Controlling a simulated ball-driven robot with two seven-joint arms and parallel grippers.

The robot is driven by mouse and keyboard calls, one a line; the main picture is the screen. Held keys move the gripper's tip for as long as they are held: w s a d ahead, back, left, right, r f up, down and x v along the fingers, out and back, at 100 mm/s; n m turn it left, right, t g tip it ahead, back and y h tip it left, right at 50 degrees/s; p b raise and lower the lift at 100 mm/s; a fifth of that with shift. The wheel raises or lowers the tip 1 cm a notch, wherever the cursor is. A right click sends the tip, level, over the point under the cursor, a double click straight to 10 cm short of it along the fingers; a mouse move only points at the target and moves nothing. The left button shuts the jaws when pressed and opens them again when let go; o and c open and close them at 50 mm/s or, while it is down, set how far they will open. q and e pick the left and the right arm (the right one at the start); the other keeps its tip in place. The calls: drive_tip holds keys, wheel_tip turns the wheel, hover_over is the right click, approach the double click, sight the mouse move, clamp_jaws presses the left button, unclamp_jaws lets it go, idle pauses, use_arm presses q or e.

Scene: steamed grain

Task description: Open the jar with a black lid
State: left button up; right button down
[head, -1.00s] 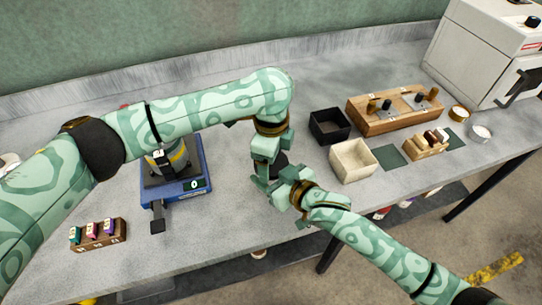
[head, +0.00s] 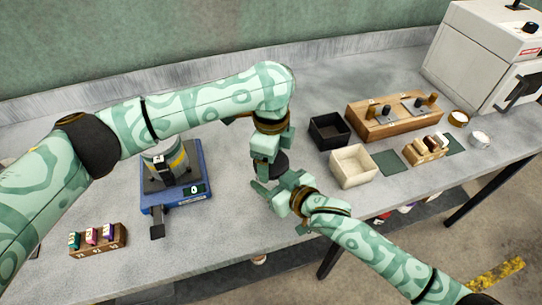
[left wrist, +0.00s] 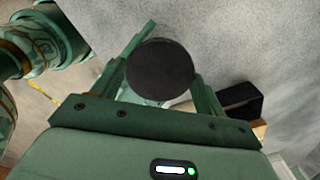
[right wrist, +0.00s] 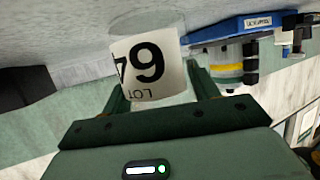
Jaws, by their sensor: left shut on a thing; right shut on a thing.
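The jar's round black lid (head: 281,162) shows between my grippers in the head view. My left gripper (head: 268,172) is over the jar. In the left wrist view, the fingers are shut on the black lid (left wrist: 160,70), one on each side. My right gripper (head: 284,190) comes in low from the front right. In the right wrist view, its fingers are shut on the jar's body (right wrist: 150,70), which has a white label with large black digits. My grippers hide most of the jar in the head view. I cannot tell whether the lid has turned or parted from the jar.
A blue scale (head: 190,199) carrying a container stands to the left. A small wooden rack (head: 98,241) of coloured items is at front left. A black box (head: 329,131), a cream box (head: 352,167) and a wooden block (head: 390,118) stand to the right.

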use_arm(q)
drive_tip(key=shift+r, duration=2)
use_arm(e)
drive_tip(key=shift+c, duration=1.6)
unclamp_jaws()
